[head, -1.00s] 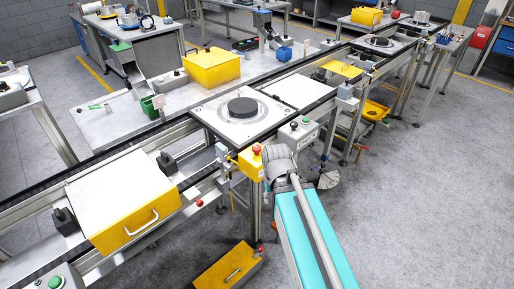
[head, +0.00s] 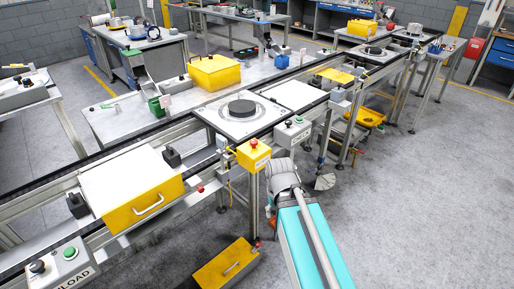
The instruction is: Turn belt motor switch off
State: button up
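No switch in the head view is legibly marked as the belt motor switch. A grey control box (head: 291,132) on the conveyor's near side carries a black knob (head: 289,123) and a green button (head: 298,119). A yellow box with a red button (head: 254,153) sits left of it. Another grey box (head: 66,262), lettered UNLOAD, has a black knob (head: 37,267) and a green button (head: 69,252) at the lower left. My arm reaches up from the bottom, its end just below the middle control box. My gripper is mostly hidden by the arm; its fingers cannot be made out.
The conveyor (head: 238,124) runs diagonally and bears a pallet with a black disc (head: 240,107). A yellow-fronted box (head: 145,203) stands at the left. A yellow bin (head: 226,264) lies on the floor left of my arm. The floor on the right is clear.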

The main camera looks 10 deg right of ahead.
aim_at(253, 142)
jog(key=z, duration=1.35)
jog(key=i, duration=0.9)
jog(key=u, duration=1.2)
